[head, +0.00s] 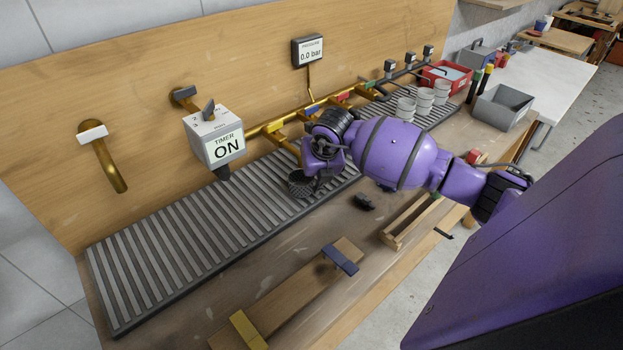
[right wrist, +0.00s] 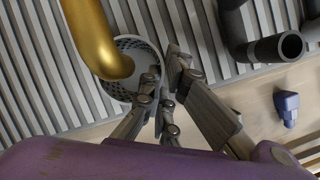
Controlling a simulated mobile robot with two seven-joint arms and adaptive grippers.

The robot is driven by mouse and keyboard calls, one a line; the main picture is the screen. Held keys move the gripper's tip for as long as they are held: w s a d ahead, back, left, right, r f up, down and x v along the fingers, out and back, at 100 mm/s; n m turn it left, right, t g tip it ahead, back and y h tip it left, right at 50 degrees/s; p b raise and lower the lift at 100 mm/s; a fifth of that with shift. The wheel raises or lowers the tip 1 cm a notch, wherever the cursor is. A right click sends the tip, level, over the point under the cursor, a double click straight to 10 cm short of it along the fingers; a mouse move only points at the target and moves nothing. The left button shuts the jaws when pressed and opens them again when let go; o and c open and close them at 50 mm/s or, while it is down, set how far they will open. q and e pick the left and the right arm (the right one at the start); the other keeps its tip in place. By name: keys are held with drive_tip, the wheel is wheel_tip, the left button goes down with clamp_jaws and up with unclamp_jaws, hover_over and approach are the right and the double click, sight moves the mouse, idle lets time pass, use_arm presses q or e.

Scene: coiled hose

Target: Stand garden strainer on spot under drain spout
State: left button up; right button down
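The garden strainer (head: 300,186) is a small dark mesh cup at the front part of the slatted grate (head: 200,228). In the right wrist view the strainer (right wrist: 122,88) shows its round rim and perforated wall. A brass spout (right wrist: 98,38) passes over its mouth in that view and hides part of it. My right gripper (right wrist: 163,82) has one finger inside the rim and one outside, closed on the strainer's wall. In the head view the right gripper (head: 312,168) is partly hidden by its own wrist. Whether the strainer's base touches the grate cannot be told. My left gripper is not in view.
A timer box (head: 214,139) reading ON hangs left of the brass manifold (head: 275,124). Another brass spout (head: 104,160) is at far left. A dark hose fitting (head: 364,201) and wooden tray (head: 410,220) lie in front. Pale cups (head: 424,100) and a grey bin (head: 502,108) stand behind right.

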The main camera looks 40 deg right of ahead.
drive_tip(key=shift+d, duration=0.1)
drive_tip(key=shift+w+d+f, duration=0.2)
drive_tip(key=c, duration=2.5)
unclamp_jaws()
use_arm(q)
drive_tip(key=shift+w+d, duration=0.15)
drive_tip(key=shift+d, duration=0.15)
use_arm(e)
drive_tip(key=o, duration=0.6)
drive_tip(key=shift+o, duration=0.2)
drive_tip(key=shift+r, duration=0.15)
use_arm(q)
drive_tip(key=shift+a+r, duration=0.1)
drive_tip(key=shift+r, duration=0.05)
use_arm(e)
drive_tip(key=shift+v, duration=2.9)
